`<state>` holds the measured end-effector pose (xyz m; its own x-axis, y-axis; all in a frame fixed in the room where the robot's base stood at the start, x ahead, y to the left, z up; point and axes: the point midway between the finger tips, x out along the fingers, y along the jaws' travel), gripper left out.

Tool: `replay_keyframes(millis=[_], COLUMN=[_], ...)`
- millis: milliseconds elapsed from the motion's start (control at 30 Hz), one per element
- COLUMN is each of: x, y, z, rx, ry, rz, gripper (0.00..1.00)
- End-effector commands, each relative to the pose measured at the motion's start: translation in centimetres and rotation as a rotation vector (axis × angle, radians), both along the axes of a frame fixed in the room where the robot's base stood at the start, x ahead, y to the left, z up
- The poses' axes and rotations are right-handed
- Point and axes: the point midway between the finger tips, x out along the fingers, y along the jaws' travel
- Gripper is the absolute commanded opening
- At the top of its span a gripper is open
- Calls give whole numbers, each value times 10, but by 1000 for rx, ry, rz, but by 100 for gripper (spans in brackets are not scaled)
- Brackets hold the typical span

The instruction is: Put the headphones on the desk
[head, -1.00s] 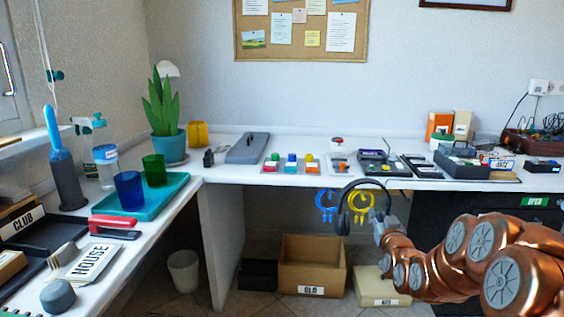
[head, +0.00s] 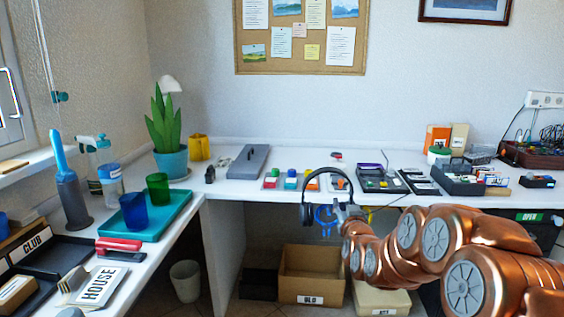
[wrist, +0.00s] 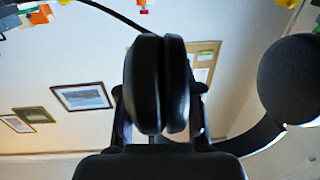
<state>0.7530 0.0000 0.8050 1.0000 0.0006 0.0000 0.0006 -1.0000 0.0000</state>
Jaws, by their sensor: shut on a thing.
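The black over-ear headphones (head: 306,213) are in my gripper, in front of the desk's front edge in the head view. Their headband arches up and overlaps the desk edge in the picture. My gripper (head: 347,211) is shut on one ear cup. In the wrist view that ear cup (wrist: 143,85) sits between the fingers of my gripper (wrist: 160,110), and the other ear cup (wrist: 290,80) hangs free at the right. The white desk (head: 225,187) runs along the back wall and down the left side. I cannot tell the exact gap between headphones and desk.
Small colored button boxes (head: 290,182) and a black device (head: 378,176) stand on the desk behind the headphones. A teal tray (head: 170,222) with cups is at left. A grey case (head: 249,162) lies near the corner; bare desk shows around it. A cardboard box (head: 311,274) is below.

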Motion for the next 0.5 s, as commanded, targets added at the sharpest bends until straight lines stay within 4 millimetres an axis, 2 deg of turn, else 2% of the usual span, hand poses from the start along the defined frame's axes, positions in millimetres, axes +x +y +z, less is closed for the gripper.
replay_keyframes(millis=[33, 500], x=[0, 0], y=[0, -1], z=[21, 107], rx=[0, 0], ry=[-1, -1], rz=[0, -2], gripper=[0, 0])
